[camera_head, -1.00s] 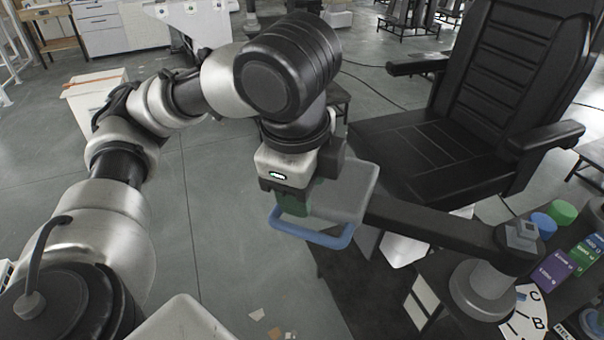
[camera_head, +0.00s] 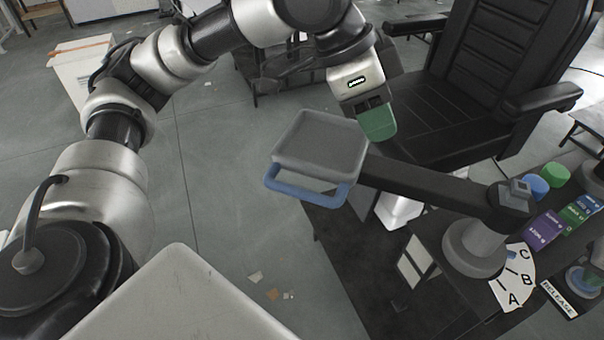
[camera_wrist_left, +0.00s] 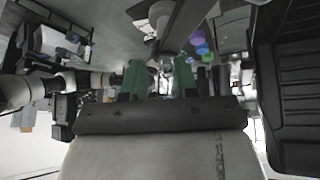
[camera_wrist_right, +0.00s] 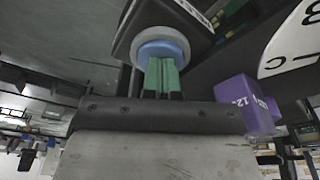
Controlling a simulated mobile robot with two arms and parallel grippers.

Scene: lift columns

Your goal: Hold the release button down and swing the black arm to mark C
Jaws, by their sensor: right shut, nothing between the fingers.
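The black arm (camera_head: 430,187) runs from a grey pivot column (camera_head: 474,247) leftward to a grey pad (camera_head: 322,143) with a blue handle (camera_head: 305,190). The white scale (camera_head: 512,284) with C, B and A lies beside the pivot; a small blue mark shows next to C. My left gripper (camera_head: 378,122) is above and behind the black arm, right of the pad, clear of the handle. Its green fingers stand apart and empty in the left wrist view (camera_wrist_left: 158,80). My right gripper (camera_wrist_right: 163,65) is shut, its fingertips at the blue release button (camera_wrist_right: 163,48); the exact contact is hidden.
A black chair (camera_head: 480,95) stands behind the arm. Purple box (camera_head: 541,231), a green box, a blue box and blue and green cylinders sit on the dark table right of the pivot. A RELEASE label (camera_head: 559,299) is near the right edge. Floor left of the pad is open.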

